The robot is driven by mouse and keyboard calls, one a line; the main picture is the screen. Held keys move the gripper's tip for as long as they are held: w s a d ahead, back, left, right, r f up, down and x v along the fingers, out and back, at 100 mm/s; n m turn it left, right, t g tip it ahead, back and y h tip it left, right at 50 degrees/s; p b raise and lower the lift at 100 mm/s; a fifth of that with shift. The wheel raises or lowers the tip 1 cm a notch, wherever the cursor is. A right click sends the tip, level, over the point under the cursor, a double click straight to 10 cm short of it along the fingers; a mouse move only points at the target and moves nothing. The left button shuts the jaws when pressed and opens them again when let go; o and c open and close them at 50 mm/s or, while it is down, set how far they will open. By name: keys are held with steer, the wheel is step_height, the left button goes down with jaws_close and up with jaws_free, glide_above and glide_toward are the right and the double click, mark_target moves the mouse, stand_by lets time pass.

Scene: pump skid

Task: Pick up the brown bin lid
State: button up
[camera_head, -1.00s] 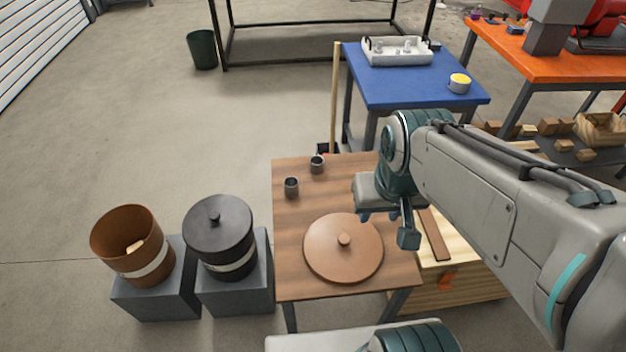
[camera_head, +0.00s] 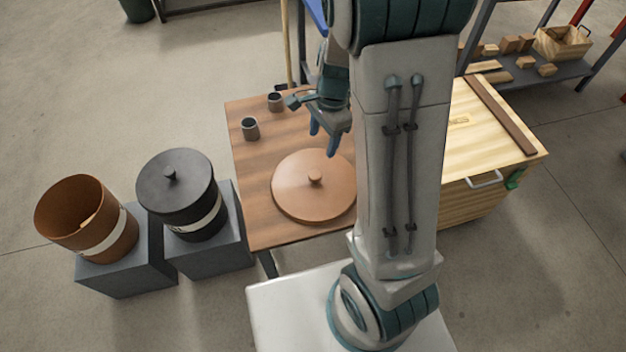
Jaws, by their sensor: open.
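The brown bin lid (camera_head: 304,190) is a round disc with a small knob on top. It lies flat on the wooden table (camera_head: 257,207), and my arm hides part of its right edge. My gripper (camera_head: 322,146) is open and empty, its fingers pointing down above the far edge of the lid, apart from the knob. The open brown bin (camera_head: 70,222) stands at the left without a lid, with something pale inside.
A black lidded bin (camera_head: 182,196) stands beside the brown one, both on grey blocks. Two small grey cups (camera_head: 250,128) stand at the table's far left. A wooden chest (camera_head: 480,165) stands right of the table. Open floor lies at the left.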

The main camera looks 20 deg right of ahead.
steer(key=f, duration=0.1)
steer(key=b, duration=0.2)
glide_above(315, 174)
steer(key=d, duration=0.1)
steer(key=shift+m, duration=0.4)
step_height(315, 174, down, 8)
steer(key=shift+w+d+f, duration=0.1)
steer(key=shift+w+d, duration=0.05)
steer(key=shift+a+f+b, duration=0.25)
steer(key=shift+f+b, duration=0.05)
steer(key=shift+f, duration=0.65)
steer(key=shift+a+f+b, duration=0.2)
steer(key=shift+f+b, duration=0.15)
steer(key=shift+f, duration=0.6)
steer(key=shift+a+f+b, duration=0.25)
steer(key=shift+f+b, duration=0.05)
steer(key=shift+f, duration=0.65)
steer(key=c, duration=1.1)
